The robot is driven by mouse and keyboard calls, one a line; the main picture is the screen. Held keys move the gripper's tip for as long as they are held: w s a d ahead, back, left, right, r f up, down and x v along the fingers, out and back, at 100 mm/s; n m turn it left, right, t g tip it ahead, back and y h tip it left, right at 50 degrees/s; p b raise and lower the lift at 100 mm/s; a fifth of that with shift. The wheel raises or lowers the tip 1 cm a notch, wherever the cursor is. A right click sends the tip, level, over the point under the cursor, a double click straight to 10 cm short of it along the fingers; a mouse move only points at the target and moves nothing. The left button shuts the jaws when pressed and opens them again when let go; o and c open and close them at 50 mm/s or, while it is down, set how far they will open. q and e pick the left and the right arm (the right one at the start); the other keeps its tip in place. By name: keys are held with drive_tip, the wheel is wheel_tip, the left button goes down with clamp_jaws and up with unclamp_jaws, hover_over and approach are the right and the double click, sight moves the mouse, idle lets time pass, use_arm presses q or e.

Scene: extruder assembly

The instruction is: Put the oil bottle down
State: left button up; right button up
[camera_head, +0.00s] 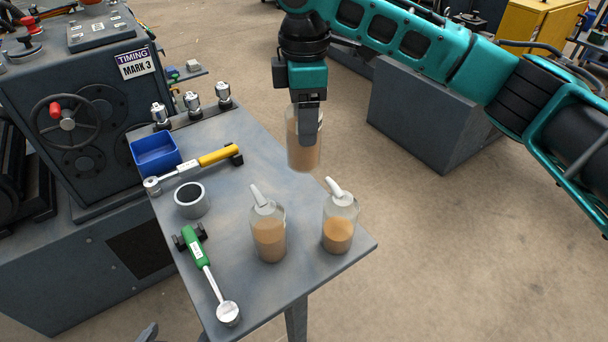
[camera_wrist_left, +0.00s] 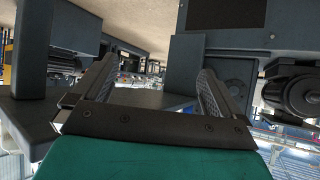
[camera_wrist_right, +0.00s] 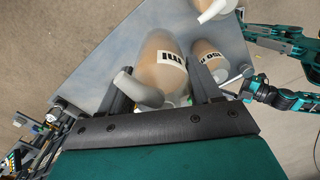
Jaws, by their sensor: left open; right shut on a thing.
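My right gripper (camera_head: 309,122) is shut on an oil bottle (camera_head: 301,160), a clear bottle with brown oil. In the head view the bottle hangs upright, its base overlapping the table's right edge. In the right wrist view the held bottle (camera_wrist_right: 160,62) shows between the fingers, with its pale spout towards the camera. Two similar bottles stand on the table: one to the left (camera_head: 269,236), one to the right (camera_head: 339,228). My left gripper is open and empty in the left wrist view (camera_wrist_left: 155,80); only a dark bit of it (camera_head: 148,333) shows in the head view.
The grey table (camera_head: 235,262) also holds a blue bin (camera_head: 156,154), a yellow-handled tool (camera_head: 215,156), a grey cup (camera_head: 191,200), a green-handled tool (camera_head: 198,252) and several metal fittings (camera_head: 192,103). A machine (camera_head: 90,110) stands at the left. Table surface behind the standing bottles is clear.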

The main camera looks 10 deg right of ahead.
sight(305, 149)
wheel_tip(305, 149, down, 6)
drive_tip(key=shift+r+b, duration=0.15)
drive_tip(key=shift+b, duration=0.15)
drive_tip(key=shift+f, duration=0.55)
use_arm(q)
drive_tip(key=shift+w+d+b, duration=0.45)
drive_tip(key=shift+w+d, duration=0.05)
drive_tip(key=shift+w, duration=0.05)
use_arm(e)
wheel_tip(305, 149, down, 5)
drive_tip(key=shift+f, duration=0.15)
use_arm(q)
drive_tip(key=shift+r, duration=0.25)
use_arm(e)
drive_tip(key=o, duration=1.3)
drive_tip(key=shift+f, duration=0.1)
use_arm(q)
drive_tip(key=shift+s+f, duration=0.1)
drive_tip(key=shift+f, duration=0.25)
use_arm(e)
drive_tip(key=shift+o, duration=0.2)
